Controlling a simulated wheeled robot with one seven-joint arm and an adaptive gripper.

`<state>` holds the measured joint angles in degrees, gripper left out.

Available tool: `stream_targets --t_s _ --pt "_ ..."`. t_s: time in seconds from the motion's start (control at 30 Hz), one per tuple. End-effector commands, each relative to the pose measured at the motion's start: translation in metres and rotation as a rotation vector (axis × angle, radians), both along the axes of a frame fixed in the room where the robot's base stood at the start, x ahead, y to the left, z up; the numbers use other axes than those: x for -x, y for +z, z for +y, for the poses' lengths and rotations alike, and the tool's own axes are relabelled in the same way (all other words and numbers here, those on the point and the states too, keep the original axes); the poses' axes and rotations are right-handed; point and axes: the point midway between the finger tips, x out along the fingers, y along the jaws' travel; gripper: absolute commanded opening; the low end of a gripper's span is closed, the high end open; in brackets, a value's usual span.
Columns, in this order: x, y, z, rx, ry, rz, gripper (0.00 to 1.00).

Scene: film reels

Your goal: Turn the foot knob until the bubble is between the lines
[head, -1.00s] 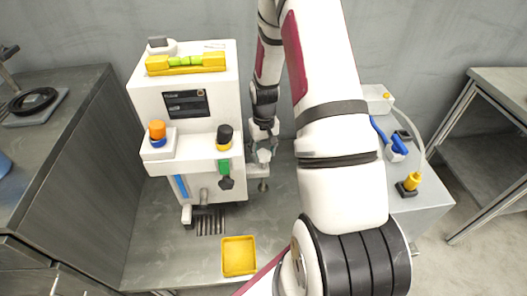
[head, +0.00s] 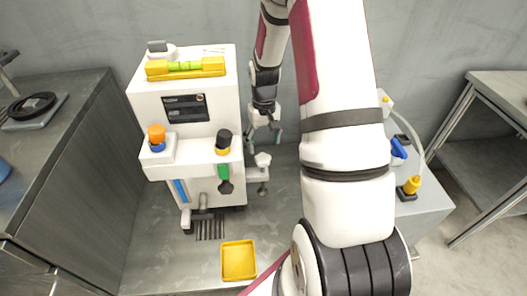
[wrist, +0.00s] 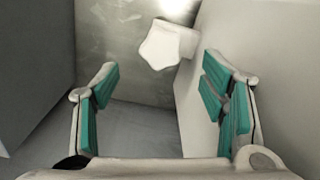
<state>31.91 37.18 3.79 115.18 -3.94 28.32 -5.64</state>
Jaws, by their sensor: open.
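The foot knob (head: 262,159) is white and sits on a bracket low at the right side of the white machine (head: 139,97). The knob also shows at the top of the wrist view (wrist: 160,46), beyond the fingertips. My gripper (head: 264,138) is open and empty, just above the knob and apart from it. Its teal-padded fingers stand wide apart in the wrist view (wrist: 165,95). A yellow level (head: 155,68) with green vials lies on top of the machine. The bubble and its lines are too small to make out.
A yellow tray (head: 238,276) lies on the table in front of the machine. The machine's front carries an orange knob (head: 157,132) and a black-and-yellow knob (head: 223,139). A yellow-topped item (head: 412,184) stands at the right.

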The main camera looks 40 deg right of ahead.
Motion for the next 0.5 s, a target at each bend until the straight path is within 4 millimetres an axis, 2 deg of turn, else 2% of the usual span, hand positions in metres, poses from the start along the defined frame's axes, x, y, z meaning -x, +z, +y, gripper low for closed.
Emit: stream_targets --t_s 0.03,0.2,0.5 --pt "-0.001 0.011 -0.001 0.003 0.000 -0.004 0.66" --pt "0.000 0.036 -0.001 0.002 -0.001 -0.002 0.66" --pt "0.000 0.049 -0.001 0.000 -0.001 0.001 0.66"
